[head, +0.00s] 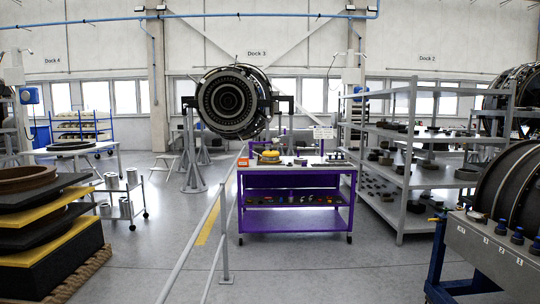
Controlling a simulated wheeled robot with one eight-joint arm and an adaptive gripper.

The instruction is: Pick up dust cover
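I cannot pick out a dust cover for certain at this size. A purple wheeled cart (296,219) stands in the middle, some way ahead. On its top are a small orange box (243,162), a yellow rounded item (269,156) and several small parts too small to identify. Its lower shelf holds a row of small mixed items. My gripper and arm are not in view.
A grey railing (224,240) runs along the floor left of the cart. Grey shelving (402,190) stands to its right. A stack of black and yellow slabs (45,250) is at left, a grey bench (500,252) at right. Floor before the cart is clear.

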